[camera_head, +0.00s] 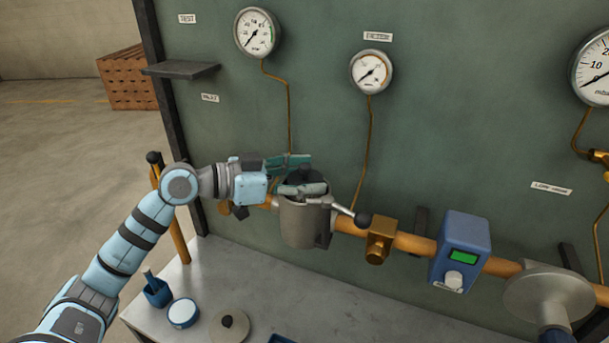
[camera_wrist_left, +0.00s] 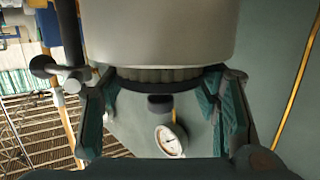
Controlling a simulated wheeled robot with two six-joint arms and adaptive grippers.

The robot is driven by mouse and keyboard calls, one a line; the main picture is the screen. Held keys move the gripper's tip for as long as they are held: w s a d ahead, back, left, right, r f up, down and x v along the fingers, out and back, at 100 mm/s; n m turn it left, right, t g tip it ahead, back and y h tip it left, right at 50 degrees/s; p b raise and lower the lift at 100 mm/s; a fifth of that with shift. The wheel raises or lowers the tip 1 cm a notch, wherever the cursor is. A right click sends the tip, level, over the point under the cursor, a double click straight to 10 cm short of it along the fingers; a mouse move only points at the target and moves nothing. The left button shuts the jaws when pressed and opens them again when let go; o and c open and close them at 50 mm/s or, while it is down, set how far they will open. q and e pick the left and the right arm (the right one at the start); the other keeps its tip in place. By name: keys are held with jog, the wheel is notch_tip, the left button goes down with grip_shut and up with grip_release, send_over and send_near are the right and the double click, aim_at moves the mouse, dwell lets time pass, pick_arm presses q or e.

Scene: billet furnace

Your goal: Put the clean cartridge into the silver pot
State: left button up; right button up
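The silver pot (camera_head: 304,226) is fixed on the orange pipe along the green panel; its grey wall (camera_wrist_left: 160,30) fills the top of the left wrist view. A cartridge with pale pleats (camera_wrist_left: 158,74) stands in the pot's mouth, mostly hidden inside. A narrow pleated band and its dark end cap with a knob show outside the rim. Whether it is clean I cannot tell. My left gripper (camera_head: 300,176) is over the pot, one teal finger on each side of the cap; the fingers (camera_wrist_left: 160,105) appear to touch its edge. My right gripper is not in view.
A blue box with a green display (camera_head: 463,256) sits farther right. On the bench below are a blue cup (camera_head: 157,292), a round blue-rimmed dish (camera_head: 183,313) and a knobbed lid (camera_head: 229,329).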

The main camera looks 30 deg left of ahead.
pick_arm(q)
jog(key=o, duration=0.4)
jog(key=shift+r, duration=0.1)
jog(key=shift+a+r+p, duration=0.1)
jog(key=shift+r+p, duration=0.5)
jog(key=shift+r, duration=0.05)
jog(key=b+v, duration=1.1)
jog(key=b, duration=0.7)
jog(key=shift+s+a+r, duration=0.1)
jog(key=shift+s+a, duration=0.1)
jog(key=shift+s, duration=0.2)
